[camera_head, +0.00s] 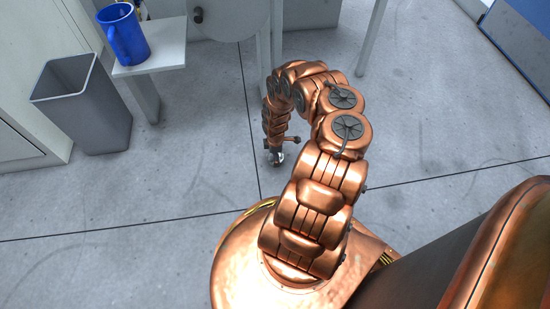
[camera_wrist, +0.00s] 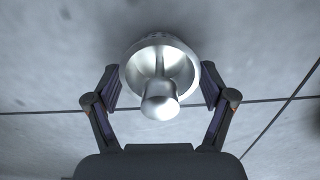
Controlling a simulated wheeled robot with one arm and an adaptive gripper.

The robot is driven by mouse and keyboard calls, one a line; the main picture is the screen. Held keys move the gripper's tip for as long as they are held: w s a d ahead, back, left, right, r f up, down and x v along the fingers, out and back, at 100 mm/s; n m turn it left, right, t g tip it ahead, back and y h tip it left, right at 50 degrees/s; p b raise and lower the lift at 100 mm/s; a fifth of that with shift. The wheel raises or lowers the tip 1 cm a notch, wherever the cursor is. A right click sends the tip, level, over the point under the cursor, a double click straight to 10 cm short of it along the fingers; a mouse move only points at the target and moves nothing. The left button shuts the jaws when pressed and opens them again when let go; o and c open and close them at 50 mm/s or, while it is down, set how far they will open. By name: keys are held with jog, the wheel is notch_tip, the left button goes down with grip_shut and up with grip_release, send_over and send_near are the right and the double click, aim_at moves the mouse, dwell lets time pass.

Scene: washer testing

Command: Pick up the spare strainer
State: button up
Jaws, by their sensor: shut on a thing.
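The spare strainer (camera_wrist: 160,72) is a shiny metal cup with a round knob at its centre, seen from above in the wrist view. My gripper (camera_wrist: 160,88) is shut on it, with one finger against each side of its rim. In the head view my gripper (camera_head: 275,156) hangs at the end of my copper-coloured arm, pointing down toward the floor. The strainer shows there only as a small metallic spot at the fingers. I cannot tell whether it touches the floor.
A grey bin (camera_head: 84,104) stands on the floor at left. A blue mug (camera_head: 124,36) is on a small white table (camera_head: 168,58). A blue-topped thing (camera_head: 524,38) is at the upper right. The grey tiled floor (camera_head: 430,120) is clear right of my arm.

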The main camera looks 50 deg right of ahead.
jog(key=c, duration=0.3)
notch_tip(320, 180, up, 4)
jog(key=p, duration=0.3)
jog(key=shift+f, duration=0.15)
jog(key=shift+s+a+p, duration=0.15)
jog(key=shift+s+p, duration=0.1)
jog(key=shift+p, duration=0.1)
jog(key=s+a+p, duration=0.1)
jog(key=s+a, duration=0.2)
jog(key=s, duration=0.1)
jog(key=s+a+p, duration=0.2)
jog(key=s+a, duration=0.1)
jog(key=s, duration=0.1)
jog(key=s+a+r+p, duration=0.1)
jog(key=s+a, duration=0.2)
jog(key=shift+s+r+p, duration=0.1)
jog(key=shift+s+p, duration=0.2)
jog(key=shift+s, duration=0.25)
jog(key=shift+s+a+r+p, duration=0.1)
jog(key=shift+a+r+p, duration=0.05)
jog(key=shift+r+p, duration=1.25)
